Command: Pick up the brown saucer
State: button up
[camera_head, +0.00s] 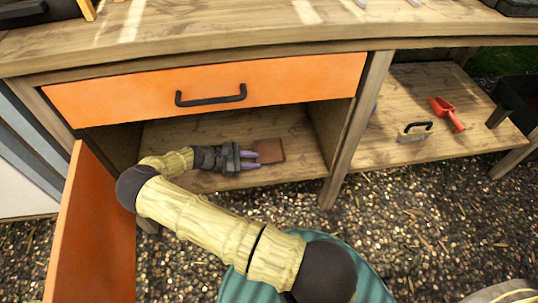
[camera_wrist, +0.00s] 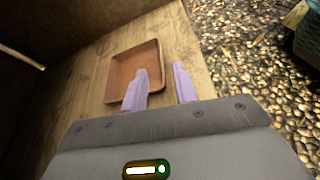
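The brown saucer (camera_head: 270,150) is a square, shallow tray on the wooden cabinet floor, below the orange drawer. In the wrist view the saucer (camera_wrist: 122,68) lies flat with its raised rim showing. My gripper (camera_head: 258,156) reaches into the cabinet from the left at the saucer. In the wrist view its two pale purple fingers (camera_wrist: 160,80) are apart with a gap between them. The left finger overlaps the saucer's near right part in the picture, and the right finger is outside its right rim. I cannot tell whether either finger touches it.
The orange drawer (camera_head: 205,88) with a black handle is shut above the cabinet. An orange door (camera_head: 92,230) stands open at the left. A wooden post (camera_head: 352,135) stands right of the opening. A red scoop (camera_head: 446,112) and a hand tool (camera_head: 414,132) lie on the right shelf.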

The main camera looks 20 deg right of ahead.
aim_at(274, 161)
jog(key=shift+x, duration=1)
jog(key=b+x, duration=0.2)
jog(key=x, duration=0.3)
jog(key=shift+d+f, duration=0.15)
jog(key=shift+d, duration=0.15)
grip_shut()
